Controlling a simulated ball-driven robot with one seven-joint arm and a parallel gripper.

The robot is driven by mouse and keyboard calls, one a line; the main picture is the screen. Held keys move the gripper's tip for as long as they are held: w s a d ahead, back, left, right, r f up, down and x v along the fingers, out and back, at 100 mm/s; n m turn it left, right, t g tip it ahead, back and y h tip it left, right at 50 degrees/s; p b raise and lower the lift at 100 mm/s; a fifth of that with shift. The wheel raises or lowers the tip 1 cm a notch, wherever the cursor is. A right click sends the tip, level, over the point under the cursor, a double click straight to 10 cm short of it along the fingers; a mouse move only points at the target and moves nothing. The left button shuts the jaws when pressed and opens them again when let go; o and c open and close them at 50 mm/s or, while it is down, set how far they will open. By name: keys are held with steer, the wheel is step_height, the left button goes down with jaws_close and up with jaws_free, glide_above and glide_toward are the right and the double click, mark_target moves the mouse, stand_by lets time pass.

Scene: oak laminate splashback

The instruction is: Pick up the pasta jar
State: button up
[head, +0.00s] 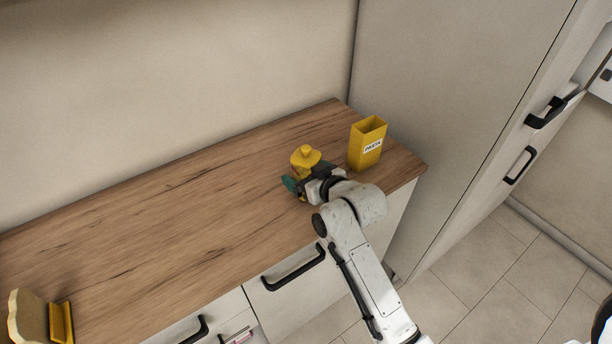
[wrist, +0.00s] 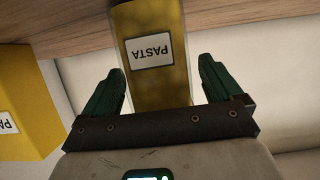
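The pasta jar (head: 305,156) stands on the counter, its yellow knobbed lid showing in the head view and its lower body mostly hidden by my gripper (head: 298,184). In the wrist view the jar (wrist: 157,85) has a white PASTA label, upside down, and lies between the two green fingers of my gripper (wrist: 161,66). The fingers are apart, with a clear gap at the right finger; the left one looks close to the jar, and I cannot tell whether it touches.
A yellow open-topped box labelled PASTA (head: 366,146) stands to the right of the jar; it shows at the left of the wrist view (wrist: 22,95). A tall cabinet (head: 440,110) borders the right end. The wooden counter (head: 170,215) is clear in the middle. Bookend-like yellow items (head: 38,318) stand at far left.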

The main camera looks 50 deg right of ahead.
steer(key=c, duration=1.2)
steer(key=shift+r, duration=0.1)
